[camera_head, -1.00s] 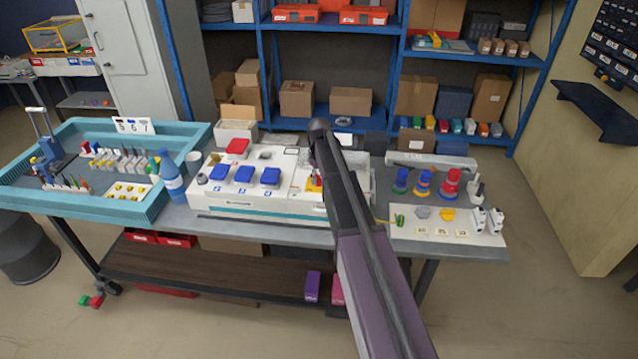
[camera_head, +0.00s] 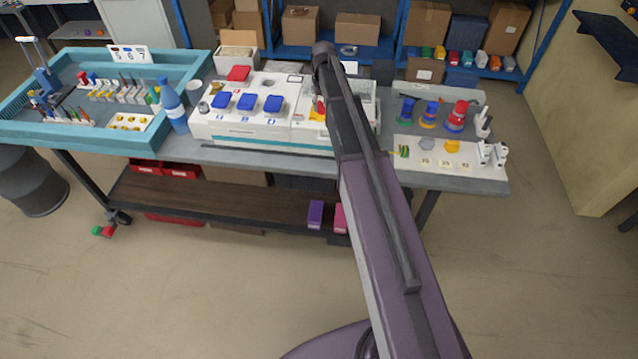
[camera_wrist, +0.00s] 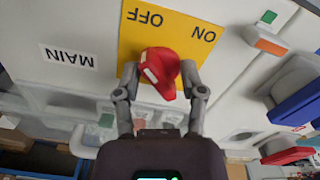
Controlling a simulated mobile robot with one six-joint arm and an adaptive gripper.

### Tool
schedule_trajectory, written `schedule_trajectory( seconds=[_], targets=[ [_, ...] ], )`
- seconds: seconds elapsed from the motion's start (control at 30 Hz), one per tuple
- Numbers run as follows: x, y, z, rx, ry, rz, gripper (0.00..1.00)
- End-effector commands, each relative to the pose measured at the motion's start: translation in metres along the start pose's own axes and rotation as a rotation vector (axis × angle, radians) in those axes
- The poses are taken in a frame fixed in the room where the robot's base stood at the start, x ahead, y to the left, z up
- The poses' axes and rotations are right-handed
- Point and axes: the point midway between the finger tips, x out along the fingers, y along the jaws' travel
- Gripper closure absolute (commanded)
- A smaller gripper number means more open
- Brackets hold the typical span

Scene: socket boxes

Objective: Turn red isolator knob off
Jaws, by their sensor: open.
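In the wrist view a red knob (camera_wrist: 163,68) sits on a yellow plate (camera_wrist: 194,57) marked OFF and ON, with the lettering upside down. A pale mark shows on the knob's left side. My gripper (camera_wrist: 159,72) is open, with one finger on each side of the knob; I cannot tell whether either finger touches it. A white label reading MAIN (camera_wrist: 68,57) is left of the plate. In the head view only a little red and yellow (camera_head: 319,109) shows beside my arm, on the white panel box (camera_head: 262,131); my arm hides the rest and my gripper.
Blue covers (camera_head: 247,101) and a red cover (camera_head: 238,73) stand on the panel's left part. In the wrist view an orange-and-white part (camera_wrist: 266,41) and a blue cover (camera_wrist: 297,108) lie to the right. A blue bottle (camera_head: 172,105) stands left of the panel.

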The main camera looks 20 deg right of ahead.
Motion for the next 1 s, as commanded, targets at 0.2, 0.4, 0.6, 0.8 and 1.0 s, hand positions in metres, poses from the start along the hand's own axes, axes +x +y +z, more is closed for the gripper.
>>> schedule_trajectory(
  seconds=[0.2, 0.4, 0.6, 0.8, 1.0],
  targets=[
    [0.0, -0.0009, -0.0001, 0.144, 0.0, 0.0, 0.47],
    [0.0, -0.0017, -0.0002, 0.277, 0.0, 0.0, 0.47],
    [0.0, -0.0025, -0.0003, 0.41, -0.001, 0.0, 0.47],
    [0.0, -0.0034, -0.0004, 0.544, -0.001, -0.001, 0.47],
    [0.0, -0.004, -0.001, 0.678, -0.001, -0.001, 0.47]
  ],
)
